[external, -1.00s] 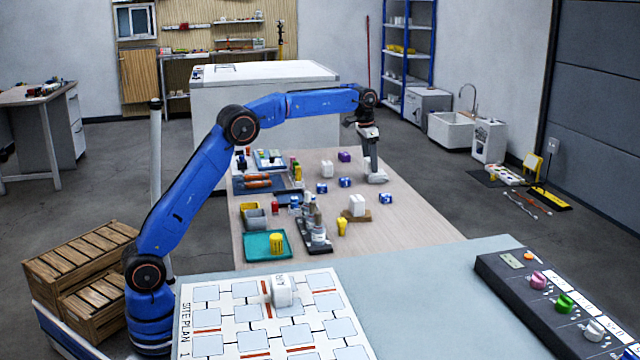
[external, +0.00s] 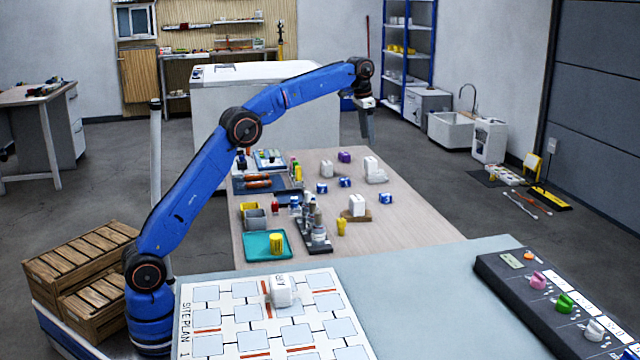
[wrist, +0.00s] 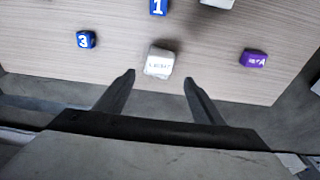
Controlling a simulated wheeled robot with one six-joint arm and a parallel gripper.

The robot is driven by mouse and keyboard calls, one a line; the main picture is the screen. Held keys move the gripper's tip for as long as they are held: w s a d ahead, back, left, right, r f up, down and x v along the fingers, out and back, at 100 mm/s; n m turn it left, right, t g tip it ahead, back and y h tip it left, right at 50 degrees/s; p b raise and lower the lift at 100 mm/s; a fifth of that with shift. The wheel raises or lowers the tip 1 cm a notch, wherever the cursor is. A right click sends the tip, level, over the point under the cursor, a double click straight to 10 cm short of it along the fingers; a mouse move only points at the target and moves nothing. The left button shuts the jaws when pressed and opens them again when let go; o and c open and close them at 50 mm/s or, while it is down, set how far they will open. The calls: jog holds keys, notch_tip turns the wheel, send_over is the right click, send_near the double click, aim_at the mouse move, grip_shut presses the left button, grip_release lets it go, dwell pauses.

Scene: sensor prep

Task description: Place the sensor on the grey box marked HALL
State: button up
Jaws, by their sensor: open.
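My gripper (external: 368,140) is raised above the far right end of the table, its fingers open and empty. In the wrist view its two fingertips (wrist: 159,76) are apart, with a pale labelled block (wrist: 158,62) beyond and below them. In the external view this seems to be the white block (external: 370,164), with a low pale piece (external: 376,178) at its foot. I cannot read its label clearly, nor tell which part is the sensor or the grey box. Another white block (external: 326,168) stands to the left, and one (external: 357,204) is on a brown base.
Blue cubes marked 3 (wrist: 86,39) and 1 (wrist: 159,6) and a purple block (wrist: 255,58) lie around the pale block. A teal tray (external: 252,256), grey bins (external: 255,220) and a dark rack (external: 318,247) stand nearer. Bare table (external: 420,231) shows at right.

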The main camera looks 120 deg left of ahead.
jog(key=shift+r, duration=0.45)
jog(key=shift+d, duration=0.1)
jog(key=w+d+r+m, duration=0.1)
jog(key=w+d+r, duration=0.15)
jog(key=d, duration=0.45)
jog(key=w+d+r, duration=0.1)
jog(key=w+d, duration=0.2)
jog(key=d, duration=0.4)
jog(key=w+d+r+m, duration=0.1)
jog(key=w+d+r, duration=0.15)
jog(key=d, duration=0.45)
jog(key=s+d+m+t, duration=0.1)
jog(key=s+d+m, duration=0.1)
jog(key=d, duration=2.2)
jog(key=s+d+f+m+t, duration=0.1)
jog(key=s+d+f, duration=0.15)
jog(key=d, duration=0.35)
jog(key=s+d+f+m, duration=0.1)
jog(key=s+d+f, duration=0.15)
jog(key=d, duration=0.45)
jog(key=s+d+f+m, duration=0.1)
jog(key=s+d+f, duration=0.8)
jog(key=s+f, duration=0.1)
jog(key=s+d+f+m+t+h, duration=0.1)
jog(key=s+d+f+m, duration=0.1)
jog(key=s+d+f, duration=0.7)
jog(key=s, duration=0.3)
jog(key=shift+s+d+f+t, duration=0.2)
jog(key=shift+s+f+t, duration=0.1)
jog(key=shift+s+f, duration=0.1)
